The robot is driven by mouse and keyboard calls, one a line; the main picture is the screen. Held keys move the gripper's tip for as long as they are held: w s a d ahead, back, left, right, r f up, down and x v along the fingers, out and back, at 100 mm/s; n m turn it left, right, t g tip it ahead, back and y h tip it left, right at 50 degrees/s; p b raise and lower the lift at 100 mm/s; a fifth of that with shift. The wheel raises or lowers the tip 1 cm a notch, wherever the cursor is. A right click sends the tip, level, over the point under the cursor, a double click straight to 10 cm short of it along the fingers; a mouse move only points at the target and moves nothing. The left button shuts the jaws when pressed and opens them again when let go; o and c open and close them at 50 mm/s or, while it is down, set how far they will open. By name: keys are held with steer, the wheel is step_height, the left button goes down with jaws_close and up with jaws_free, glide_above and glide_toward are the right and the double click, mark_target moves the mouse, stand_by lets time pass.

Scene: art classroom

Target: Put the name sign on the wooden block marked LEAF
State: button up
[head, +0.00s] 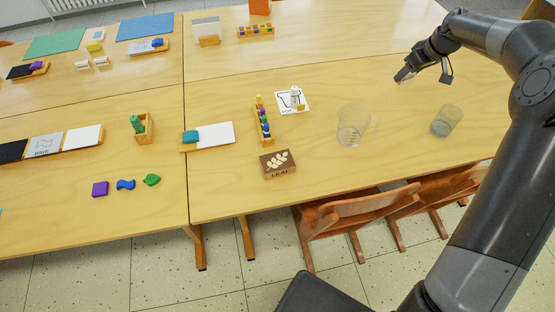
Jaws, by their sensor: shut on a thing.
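The wooden block marked LEAF (278,164) lies on the near edge of the right table. It is dark brown with a pale leaf picture on top and the word on its front side. My gripper (424,75) is over the right part of the table, far to the right of the block and farther back. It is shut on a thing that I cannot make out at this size. I cannot tell which thing in view is the name sign. A white panel in a wooden base (206,31) stands at the back.
A peg rack (263,124), a card with a small bottle (292,100) and a white board (208,135) are near the block. Chairs (350,217) line the near edge.

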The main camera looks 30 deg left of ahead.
steer(key=s+a+n+g, duration=0.2)
steer(key=s+a+n, duration=0.25)
steer(key=s, duration=0.65)
steer(key=s+a+n+g, duration=0.2)
steer(key=s+a+n, duration=0.3)
steer(key=s, duration=0.6)
steer(key=s+a+n+g, duration=0.1)
steer(key=s+a+n, duration=0.2)
steer(key=s+n, duration=0.55)
steer(key=m, duration=0.3)
glide_above(274, 161)
steer(key=w+d, duration=0.1)
steer(key=shift+h, duration=0.3)
steer(key=f, duration=1.2)
steer(key=shift+d, duration=0.2)
steer(key=shift+a+f, duration=0.1)
steer(key=shift+f, duration=1.95)
steer(key=shift+f, duration=0.15)
steer(key=o, duration=1)
steer(key=shift+c, duration=0.2)
